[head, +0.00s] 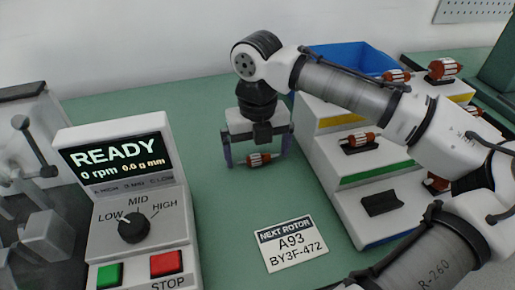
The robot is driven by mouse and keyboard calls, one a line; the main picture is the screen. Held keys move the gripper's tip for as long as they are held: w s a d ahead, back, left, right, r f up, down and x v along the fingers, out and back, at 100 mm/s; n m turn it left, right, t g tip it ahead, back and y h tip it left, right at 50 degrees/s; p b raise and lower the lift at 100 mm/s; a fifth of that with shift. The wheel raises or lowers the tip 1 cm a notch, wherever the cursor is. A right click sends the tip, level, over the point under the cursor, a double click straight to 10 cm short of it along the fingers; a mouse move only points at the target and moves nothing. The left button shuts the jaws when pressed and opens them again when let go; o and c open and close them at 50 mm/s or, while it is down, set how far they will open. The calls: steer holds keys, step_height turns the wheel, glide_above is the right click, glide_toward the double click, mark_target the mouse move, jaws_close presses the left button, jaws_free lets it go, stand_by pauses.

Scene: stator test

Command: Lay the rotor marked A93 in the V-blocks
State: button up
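My gripper (258,160) points down over the green bench left of the stepped rack. A red-and-silver rotor (259,159) lies level between its fingertips, held end to end by the shaft. Its marking is too small to read. The card (291,243) on the bench reads "NEXT ROTOR A93 BY3F-472". Light grey blocks (48,236) stand at the far left beside the console; I cannot tell whether these are the V-blocks.
The rack (347,190) carries several more rotors and an empty dark cradle (382,203) on its lowest step. A blue bin (350,57) stands behind. The console (140,205) shows READY, 0 rpm. My arm covers part of the rack.

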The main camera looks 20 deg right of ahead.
steer(key=shift+r, duration=0.1)
step_height(320, 180, up, 12)
steer(key=p, duration=0.1)
stand_by(0.4)
steer(key=shift+r, duration=0.1)
